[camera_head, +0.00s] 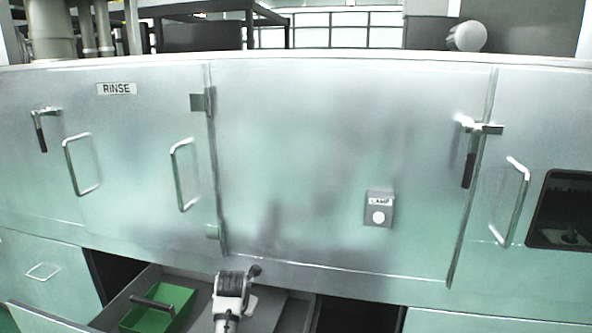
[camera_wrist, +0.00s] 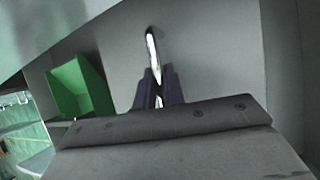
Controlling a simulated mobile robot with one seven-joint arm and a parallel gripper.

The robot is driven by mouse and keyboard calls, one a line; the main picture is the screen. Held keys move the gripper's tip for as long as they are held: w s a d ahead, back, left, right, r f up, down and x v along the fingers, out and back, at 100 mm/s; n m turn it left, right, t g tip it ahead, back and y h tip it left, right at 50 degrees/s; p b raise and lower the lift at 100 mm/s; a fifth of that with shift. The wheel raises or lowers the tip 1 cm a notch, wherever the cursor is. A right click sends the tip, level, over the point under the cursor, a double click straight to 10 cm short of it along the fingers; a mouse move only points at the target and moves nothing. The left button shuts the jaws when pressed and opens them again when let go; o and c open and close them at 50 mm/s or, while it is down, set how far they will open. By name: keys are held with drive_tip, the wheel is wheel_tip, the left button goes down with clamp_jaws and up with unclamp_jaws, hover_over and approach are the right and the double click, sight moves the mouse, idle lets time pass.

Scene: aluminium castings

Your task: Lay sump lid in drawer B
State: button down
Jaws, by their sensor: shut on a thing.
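My gripper (camera_wrist: 158,88) is shut on a narrow, bright-edged thing (camera_wrist: 152,45), seen nearly edge-on between the two dark fingers. I take it to be the sump lid, but its full shape does not show. In the head view the end of my arm is over an open grey drawer (camera_head: 122,300) at the bottom, and the held thing cannot be made out clearly. No letter shows on this drawer, so I cannot tell whether it is drawer B. The wrist view shows grey drawer surfaces (camera_wrist: 210,50) beyond the fingers.
A green open box (camera_head: 175,297) lies in the drawer's left part; it also shows left of the fingers in the wrist view (camera_wrist: 82,88). Above the drawer is a metal cabinet front (camera_head: 330,160) with projecting handles, a RINSE label (camera_head: 117,89) and a lamp switch (camera_head: 379,209).

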drive_tip(key=shift+w+a+p, duration=0.15)
drive_tip(key=shift+w+a, duration=0.05)
drive_tip(key=shift+a, duration=0.25)
drive_tip(key=shift+w+a+p, duration=0.15)
drive_tip(key=shift+w+a, duration=0.05)
drive_tip(key=shift+a, duration=0.25)
drive_tip(key=shift+d+r, duration=0.1)
drive_tip(key=shift+r, duration=0.05)
